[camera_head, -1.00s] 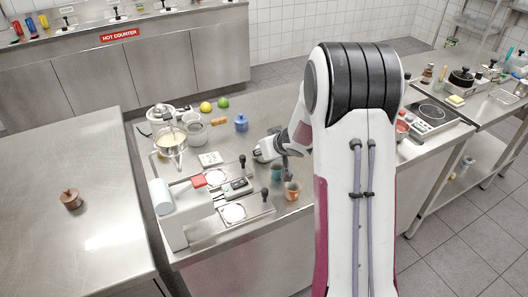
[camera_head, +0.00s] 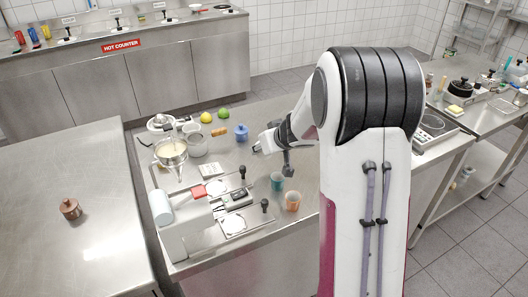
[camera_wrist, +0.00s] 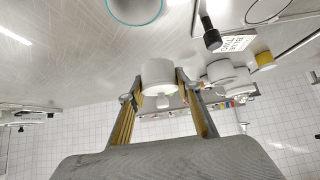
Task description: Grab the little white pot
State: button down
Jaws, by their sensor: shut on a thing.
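The little white pot (camera_wrist: 159,74), a small cylinder with a knob, is between the two fingers of my gripper (camera_wrist: 160,84) in the wrist view. The fingers are shut on its sides. In the head view my gripper (camera_head: 259,148) is over the middle of the steel counter, right of the white scale-like tile and behind the teal cup. The pot cannot be made out clearly there.
A teal cup (camera_head: 277,182) and an orange cup (camera_head: 292,200) stand at the counter's front. A blue lidded pot (camera_head: 241,133) stands behind my gripper. The left counter (camera_head: 70,170) is mostly clear.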

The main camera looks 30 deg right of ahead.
jog(key=shift+r, duration=0.65)
jog(key=s, duration=1.8)
